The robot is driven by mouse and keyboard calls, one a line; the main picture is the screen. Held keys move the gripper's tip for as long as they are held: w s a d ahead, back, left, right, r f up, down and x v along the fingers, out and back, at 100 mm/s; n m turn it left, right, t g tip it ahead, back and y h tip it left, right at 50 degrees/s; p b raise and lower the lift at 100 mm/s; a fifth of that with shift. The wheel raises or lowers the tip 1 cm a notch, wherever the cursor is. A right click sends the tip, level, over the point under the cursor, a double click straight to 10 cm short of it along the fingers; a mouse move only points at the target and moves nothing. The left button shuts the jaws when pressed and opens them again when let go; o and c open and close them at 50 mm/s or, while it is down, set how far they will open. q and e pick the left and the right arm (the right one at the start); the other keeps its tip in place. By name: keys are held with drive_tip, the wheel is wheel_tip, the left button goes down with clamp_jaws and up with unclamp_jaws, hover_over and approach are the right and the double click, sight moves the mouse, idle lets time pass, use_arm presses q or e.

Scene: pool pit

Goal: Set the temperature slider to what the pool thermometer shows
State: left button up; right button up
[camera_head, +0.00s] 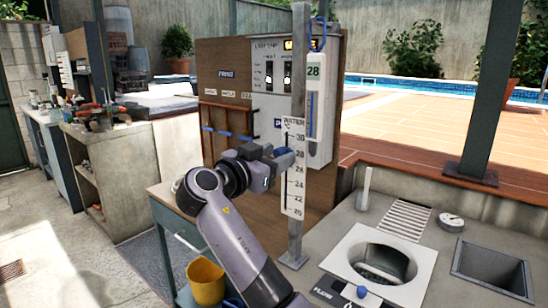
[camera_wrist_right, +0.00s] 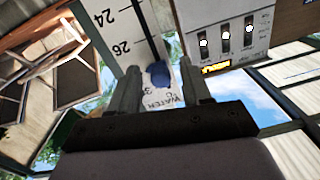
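The temperature slider's white scale plate (camera_head: 293,195), marked WATER °C with 30 at the top and 20 at the bottom, is on a grey post. Its blue knob (camera_head: 284,159) sits between 26 and 30, at about 28; the wrist view also shows the knob (camera_wrist_right: 159,75) there, upside down. A white thermometer housing (camera_head: 325,125) with a blue column hangs behind the post and reads 28 at its top. My right gripper (camera_head: 276,158) is at the knob, its fingers apart on either side with visible gaps. My left gripper is not in view.
A brown panel with a control box (camera_head: 272,75) stands behind the post. A yellow cup (camera_head: 206,282) is at the lower left.

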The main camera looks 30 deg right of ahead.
drive_tip(key=b+v, duration=0.2)
drive_tip(key=v, duration=0.5)
drive_tip(key=shift+a, duration=0.1)
idle(0.5)
